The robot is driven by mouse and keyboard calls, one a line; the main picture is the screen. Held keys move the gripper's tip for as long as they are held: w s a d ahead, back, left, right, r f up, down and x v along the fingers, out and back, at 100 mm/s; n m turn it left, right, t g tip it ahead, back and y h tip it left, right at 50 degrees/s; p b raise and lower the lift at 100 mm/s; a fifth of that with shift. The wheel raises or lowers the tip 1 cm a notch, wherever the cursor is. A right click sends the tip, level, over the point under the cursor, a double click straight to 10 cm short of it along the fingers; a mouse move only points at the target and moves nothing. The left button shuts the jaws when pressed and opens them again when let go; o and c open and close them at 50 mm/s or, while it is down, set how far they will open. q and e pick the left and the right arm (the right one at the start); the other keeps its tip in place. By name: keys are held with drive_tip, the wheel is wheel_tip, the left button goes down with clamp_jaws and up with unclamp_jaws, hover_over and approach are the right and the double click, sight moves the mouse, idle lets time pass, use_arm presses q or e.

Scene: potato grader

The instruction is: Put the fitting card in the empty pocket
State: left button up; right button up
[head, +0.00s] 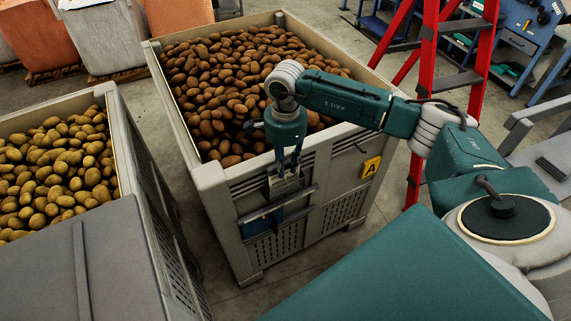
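My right gripper (287,170) points down in front of the near wall of a grey crate (210,185) full of brown potatoes. A small pale card (284,184) with dark marks shows at its fingertips, and the fingers appear closed on its upper edge. The print on the card is too small to read. A blue pocket (262,223) is on the crate's front wall, below and slightly left of the card. The card looks apart from the pocket's blue part, but the depth between them is hard to tell. My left gripper is not in view.
A yellow plate marked A (371,167) is on the same crate wall, to the right. A second crate (128,160) of yellowish potatoes stands at left. A red ladder (478,60) and a blue workbench (520,42) stand behind at right. Clear floor lies before the crate.

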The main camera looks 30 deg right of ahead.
drive_tip(key=shift+o, duration=1.4)
drive_tip(key=shift+r, duration=0.15)
drive_tip(key=shift+w+r, duration=0.1)
drive_tip(key=shift+r, duration=0.25)
wheel_tip(320, 180, up, 11)
drive_tip(key=b, duration=0.3)
drive_tip(key=shift+r, duration=0.15)
